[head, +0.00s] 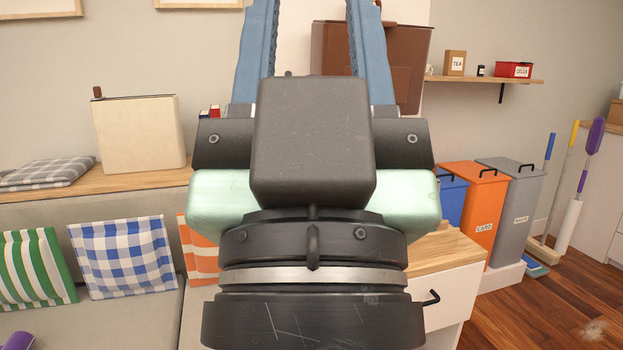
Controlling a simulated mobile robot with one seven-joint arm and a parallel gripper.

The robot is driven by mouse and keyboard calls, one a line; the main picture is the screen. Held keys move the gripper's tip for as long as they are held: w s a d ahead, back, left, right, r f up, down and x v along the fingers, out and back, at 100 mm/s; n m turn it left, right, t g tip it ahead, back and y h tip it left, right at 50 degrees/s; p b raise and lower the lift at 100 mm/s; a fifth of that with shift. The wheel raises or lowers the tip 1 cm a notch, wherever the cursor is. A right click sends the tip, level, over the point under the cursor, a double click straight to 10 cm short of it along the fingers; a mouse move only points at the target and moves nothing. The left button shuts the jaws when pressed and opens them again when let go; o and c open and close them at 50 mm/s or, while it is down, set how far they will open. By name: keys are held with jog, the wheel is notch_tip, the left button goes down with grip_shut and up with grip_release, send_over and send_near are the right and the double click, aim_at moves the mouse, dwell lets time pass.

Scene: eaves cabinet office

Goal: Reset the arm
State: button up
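My gripper (313,25) is raised in the middle of the head view, close to the camera. The fingertips run out of the top of the picture. The dark wrist and pale green gripper body hide the middle of the scene.
A cream box (139,134) and a folded checked cloth (45,173) lie on a wooden ledge at left, above cushions (122,255). A brown cabinet (405,60) hangs behind my gripper. A shelf (480,79), bins (471,205) and cleaning tools (588,180) stand right.

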notch_tip(320, 180, up, 29)
jog(key=p, duration=2.6)
jog(key=shift+p, duration=0.4)
jog(key=shift+a, duration=0.1)
